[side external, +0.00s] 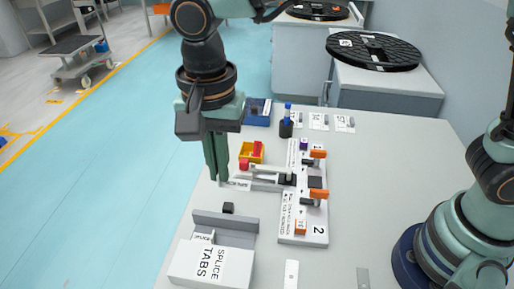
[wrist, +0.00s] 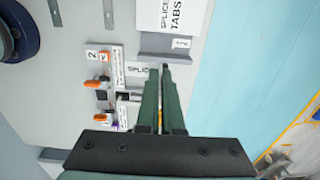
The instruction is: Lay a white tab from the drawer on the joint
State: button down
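The white box labelled SPLICE TABS (side external: 212,265) stands at the front left of the table. Its grey drawer (side external: 225,222) is out, with a dark knob (side external: 228,208) on the front. A small white lettered tab (side external: 203,237) lies in the drawer, also in the wrist view (wrist: 181,43). The splice station (side external: 287,180) lies right of my gripper; the joint itself is too small to make out.
Orange clamps (side external: 317,154) stand on the station board (side external: 290,228). A yellow bin with red items (side external: 251,152), a dark cup with a blue pen (side external: 286,128) and a blue box (side external: 257,112) are behind. Pale strips (side external: 291,275) lie in front. The right-hand table is mostly clear.

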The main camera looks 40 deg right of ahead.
jog(key=shift+w+d+r, duration=0.15)
jog(key=shift+d+r, duration=0.1)
jog(key=shift+d, duration=0.05)
jog(key=w+d+f+m, duration=0.2)
jog(key=d+f+m, duration=0.2)
jog(key=d+m, duration=0.5)
jog(key=w+d+f+m, duration=0.2)
jog(key=d+f+m, duration=0.3)
jog(key=d+m, duration=0.4)
jog(key=d, duration=0.6)
jog(key=shift+f, duration=0.3)
jog(key=shift+f, duration=0.1)
jog(key=shift+f, duration=2.8)
jog(key=shift+f, duration=1.15)
jog(key=c, duration=1)
grip_release()
